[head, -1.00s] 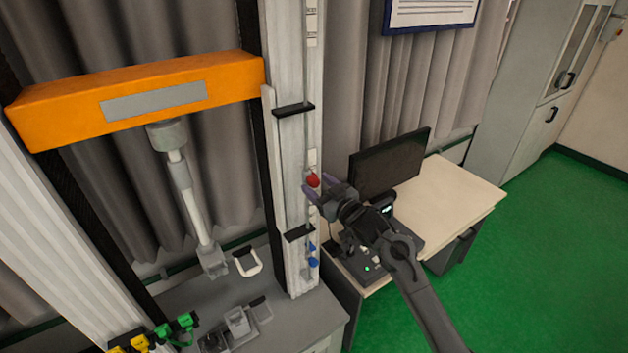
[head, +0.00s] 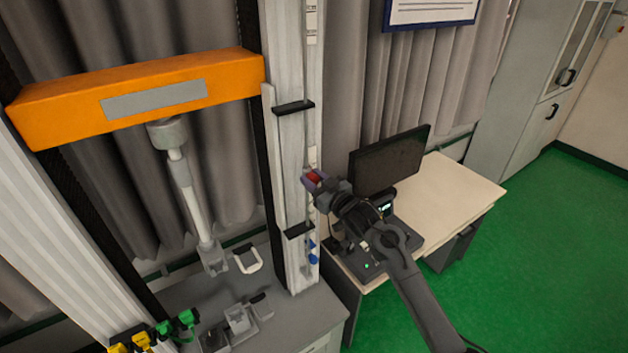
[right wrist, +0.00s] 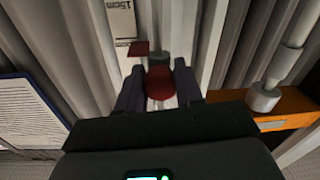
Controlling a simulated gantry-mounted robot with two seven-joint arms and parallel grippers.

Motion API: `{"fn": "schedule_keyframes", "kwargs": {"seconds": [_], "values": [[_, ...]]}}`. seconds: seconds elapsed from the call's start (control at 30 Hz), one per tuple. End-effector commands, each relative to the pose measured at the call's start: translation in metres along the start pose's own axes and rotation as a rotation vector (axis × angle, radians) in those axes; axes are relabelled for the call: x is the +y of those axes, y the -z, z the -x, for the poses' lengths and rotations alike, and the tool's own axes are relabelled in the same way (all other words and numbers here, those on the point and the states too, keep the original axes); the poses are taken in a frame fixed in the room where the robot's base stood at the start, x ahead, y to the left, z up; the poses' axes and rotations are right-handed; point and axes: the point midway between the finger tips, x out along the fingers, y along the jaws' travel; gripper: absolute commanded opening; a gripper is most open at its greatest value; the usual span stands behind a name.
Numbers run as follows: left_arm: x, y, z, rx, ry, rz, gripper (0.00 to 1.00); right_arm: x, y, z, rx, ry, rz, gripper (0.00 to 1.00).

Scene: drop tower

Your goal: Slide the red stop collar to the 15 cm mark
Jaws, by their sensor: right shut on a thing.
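The red stop collar (head: 314,175) sits on the thin vertical rod along the right side of the pale column. My right gripper (head: 312,182) is shut on it, with its fingers partly covering it in the head view. In the right wrist view the collar (right wrist: 159,84) shows as a dark red knob between the two dark fingers (right wrist: 160,90). A small red tab (right wrist: 138,48) lies over the white scale strip beside the collar. A label reading 15cm (right wrist: 121,18) shows on the strip, apart from the tab. My left gripper is not in view.
Black brackets (head: 294,108) (head: 299,230) stand on the column above and below the collar. A blue part (head: 313,252) is lower on the rod. The orange crosshead (head: 230,80) is to the left. A monitor (head: 388,163) and desk (head: 455,190) stand close behind my right arm.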

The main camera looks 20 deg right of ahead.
Motion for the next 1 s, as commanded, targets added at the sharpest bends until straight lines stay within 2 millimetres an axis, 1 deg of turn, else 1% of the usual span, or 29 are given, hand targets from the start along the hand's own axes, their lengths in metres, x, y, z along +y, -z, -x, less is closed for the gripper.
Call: {"fn": "schedule_keyframes", "kwargs": {"seconds": [0.03, 0.07, 0.27, 0.37, 0.5, 0.6, 0.87, 0.9, 1.0], "values": [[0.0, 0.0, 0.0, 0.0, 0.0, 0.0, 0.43, 0.0, 0.0, 0.0, 0.0, 0.0, 0.0, 0.04], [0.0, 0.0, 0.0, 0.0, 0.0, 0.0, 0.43, 0.0, 0.0, 0.0, 0.0, 0.0, 0.0, 0.0], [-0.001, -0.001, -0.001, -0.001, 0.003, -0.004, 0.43, 0.0, -0.001, 0.0, 0.0, 0.0, 0.0, 0.0], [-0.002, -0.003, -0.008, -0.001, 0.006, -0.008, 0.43, -0.002, -0.012, 0.0, -0.001, 0.001, 0.0, 0.0], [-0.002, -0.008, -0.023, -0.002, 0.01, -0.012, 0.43, -0.006, -0.039, 0.0, -0.002, 0.001, 0.0, 0.0], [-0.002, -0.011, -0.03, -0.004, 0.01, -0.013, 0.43, -0.008, -0.051, 0.0, -0.001, 0.0, 0.0, 0.0], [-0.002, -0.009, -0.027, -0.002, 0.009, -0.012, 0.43, -0.008, -0.051, 0.0, -0.002, 0.0, 0.0, 0.0], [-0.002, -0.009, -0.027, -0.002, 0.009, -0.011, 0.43, -0.008, -0.051, 0.0, -0.002, 0.0, 0.0, 0.37], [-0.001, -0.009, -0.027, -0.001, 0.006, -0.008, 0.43, -0.008, -0.05, 0.0, -0.002, 0.0, 0.0, 0.52]]}}
